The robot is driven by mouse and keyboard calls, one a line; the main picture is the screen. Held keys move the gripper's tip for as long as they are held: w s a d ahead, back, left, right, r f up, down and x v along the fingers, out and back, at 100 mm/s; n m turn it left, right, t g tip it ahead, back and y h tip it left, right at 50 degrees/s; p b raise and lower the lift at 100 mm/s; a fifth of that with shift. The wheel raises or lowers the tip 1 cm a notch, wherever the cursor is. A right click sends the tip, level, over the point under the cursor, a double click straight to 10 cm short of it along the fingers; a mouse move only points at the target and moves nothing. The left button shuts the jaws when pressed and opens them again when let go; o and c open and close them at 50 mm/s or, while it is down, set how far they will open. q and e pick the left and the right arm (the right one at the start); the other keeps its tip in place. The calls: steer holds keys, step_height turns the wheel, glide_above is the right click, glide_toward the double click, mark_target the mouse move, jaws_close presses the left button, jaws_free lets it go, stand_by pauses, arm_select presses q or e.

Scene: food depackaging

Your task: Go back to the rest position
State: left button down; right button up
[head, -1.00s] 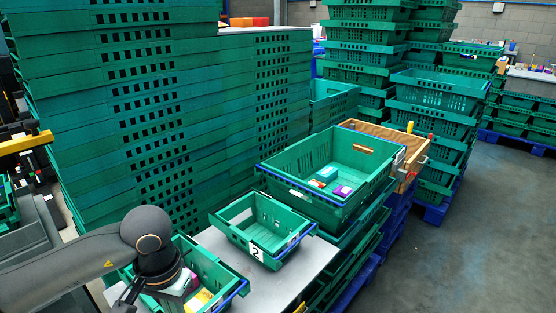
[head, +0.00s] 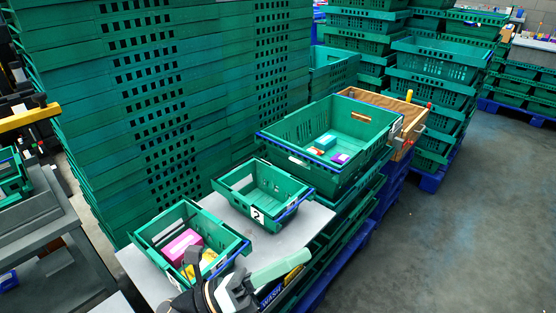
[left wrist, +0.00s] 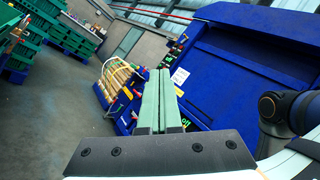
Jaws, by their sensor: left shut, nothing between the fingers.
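My left gripper (head: 308,256) is at the bottom centre of the head view, its pale green fingers together and pointing right. They hold nothing. In the left wrist view the closed fingers (left wrist: 158,75) point towards a blue machine and the room behind. The small green crate marked 2 (head: 236,199) is empty. My right gripper is in neither view.
The small crates stand on a grey table (head: 311,222). A large green crate (head: 290,137) behind holds several small boxes. Tall green crate stacks (head: 200,90) fill the back left. Open floor (head: 470,220) lies to the right. The left wrist view shows a large blue machine (left wrist: 250,70).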

arm_select(q)
steer(key=w+a+f+n+t+y+p, duration=0.15)
steer(key=a+f+n+t+y, duration=0.4)
steer(key=n, duration=0.65)
steer(key=w+a+f+n+t+y+b, duration=0.1)
steer(key=w+a+f+n+t+y, duration=0.3)
steer(key=f+n+y, duration=0.55)
steer(key=s+a+f+n+g+y, duration=0.2)
steer(key=s+a+f+n+g, duration=0.1)
steer(key=s+a+f+n, duration=0.2)
steer(key=s+a+f+n+g+y+p, duration=0.1)
steer(key=s+a+f+n+g, duration=0.3)
steer(key=s+f+n, duration=0.6)
steer(key=f+n+y, duration=0.1)
steer(key=f+n, duration=0.1)
steer(key=shift+a+n, duration=0.35)
